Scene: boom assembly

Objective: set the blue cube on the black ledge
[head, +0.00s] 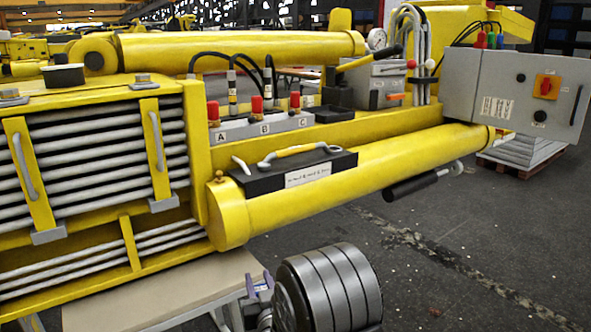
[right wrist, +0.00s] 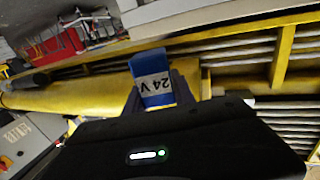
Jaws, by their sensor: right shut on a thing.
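The blue cube (right wrist: 150,79), with a white "24 V" label, is between the fingers of my right gripper (right wrist: 155,95) in the right wrist view. The gripper is shut on it. In the head view my right gripper (head: 258,287) is low, below the yellow cylinder's left end, and the cube is hard to make out there. The black ledge (head: 265,183) lies along the top of the yellow cylinder, with a white label on its front and a yellow-grey handle on top. The gripper is below the ledge and apart from it. My left gripper is not in view.
The thick yellow cylinder (head: 370,180) runs across the middle. Red-capped valves (head: 257,128) marked A, B and C stand behind the ledge. A grey control box (head: 520,95) is at right. A beige bench top (head: 150,300) is at lower left. Open floor lies at lower right.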

